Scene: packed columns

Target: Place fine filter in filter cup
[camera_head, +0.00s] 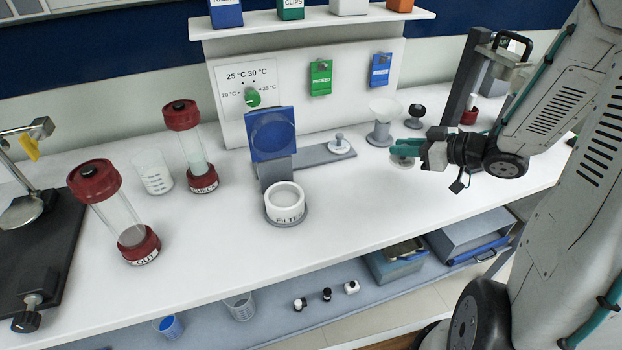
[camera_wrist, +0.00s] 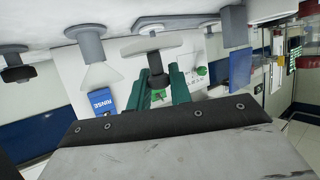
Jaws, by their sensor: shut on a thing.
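My gripper (camera_head: 405,149) has its teal fingers over the right part of the bench. It is shut on the dark knob of a flat pale-grey disc, which I take to be the fine filter (camera_head: 402,162). In the wrist view, my gripper (camera_wrist: 157,85) holds the knob between its fingertips, with the disc (camera_wrist: 150,46) on the bench side. I cannot tell if the disc touches the bench. The filter cup (camera_head: 285,212), a white ring marked FILTER on a grey base, stands left of my gripper, apart from it. Its top is open and looks empty.
A funnel on a grey stand (camera_head: 380,133) and a black-knobbed piece (camera_head: 415,117) stand close behind my gripper. A grey rail with a white knobbed piece (camera_head: 338,147) and a blue panel (camera_head: 271,135) stand behind the cup. The bench between gripper and cup is clear.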

